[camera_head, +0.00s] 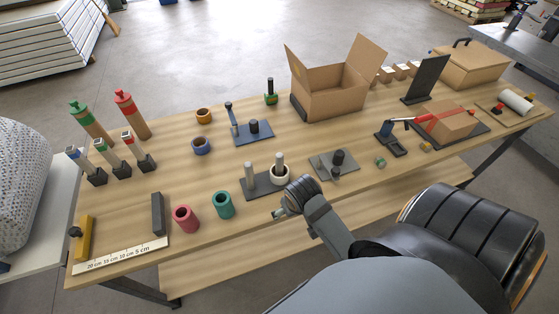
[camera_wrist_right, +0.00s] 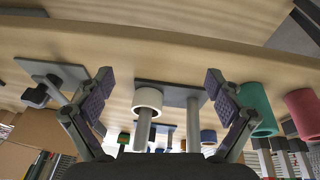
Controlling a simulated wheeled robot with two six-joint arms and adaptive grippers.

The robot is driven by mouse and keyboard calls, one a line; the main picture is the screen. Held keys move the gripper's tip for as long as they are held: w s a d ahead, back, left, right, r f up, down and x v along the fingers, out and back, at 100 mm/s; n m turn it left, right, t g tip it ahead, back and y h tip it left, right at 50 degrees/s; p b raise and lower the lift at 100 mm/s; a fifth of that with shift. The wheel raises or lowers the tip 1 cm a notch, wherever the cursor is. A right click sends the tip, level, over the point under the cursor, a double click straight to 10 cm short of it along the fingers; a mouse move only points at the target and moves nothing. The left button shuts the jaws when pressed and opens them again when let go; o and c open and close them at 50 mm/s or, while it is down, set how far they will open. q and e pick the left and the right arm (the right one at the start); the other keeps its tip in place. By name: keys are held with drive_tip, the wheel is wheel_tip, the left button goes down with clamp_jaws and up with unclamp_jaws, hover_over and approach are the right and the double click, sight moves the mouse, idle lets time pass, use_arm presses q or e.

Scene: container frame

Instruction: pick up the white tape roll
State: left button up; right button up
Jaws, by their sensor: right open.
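The white tape roll (camera_head: 279,175) sits around the right-hand peg (camera_head: 280,159) of a dark two-peg base (camera_head: 262,188), mid-table. The peg sticks up above it. In the right wrist view, which is upside down, the tape roll (camera_wrist_right: 147,98) hangs on its peg, with the bare peg (camera_wrist_right: 193,125) beside it. My right gripper (camera_head: 281,211) is at the table's front edge, just in front of the roll. In the wrist view its open fingers (camera_wrist_right: 158,84) stand on either side of the two pegs, with nothing held. My left gripper is not in view.
A green roll (camera_head: 223,205) and a red roll (camera_head: 186,218) stand left of my right gripper. An open cardboard box (camera_head: 336,92) is behind.

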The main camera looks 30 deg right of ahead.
sight(279, 169)
drive_tip(key=w+d+r+m+g+h, duration=0.1)
drive_tip(key=w+r+m, duration=0.2)
drive_tip(key=w+m, duration=0.4)
drive_tip(key=w+d+r+m+g+h, duration=0.1)
drive_tip(key=w+r+m, duration=0.3)
drive_tip(key=w, duration=0.5)
drive_tip(key=shift+m+h, duration=0.3)
drive_tip(key=shift+m, duration=0.3)
drive_tip(key=p+x, duration=0.1)
drive_tip(key=x, duration=0.2)
drive_tip(key=p+x, duration=0.1)
drive_tip(key=x, duration=0.3)
drive_tip(key=p+x, duration=0.1)
drive_tip(key=x, duration=0.2)
drive_tip(key=shift+s+d+f, duration=0.25)
drive_tip(key=shift+s+d, duration=0.05)
drive_tip(key=shift+d+f, duration=0.1)
drive_tip(key=shift+f, duration=0.25)
drive_tip(key=shift+r, duration=0.1)
drive_tip(key=c, duration=0.4)
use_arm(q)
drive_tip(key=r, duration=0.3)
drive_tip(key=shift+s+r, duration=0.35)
use_arm(e)
drive_tip(key=c, duration=0.8)
drive_tip(key=shift+c, duration=0.2)
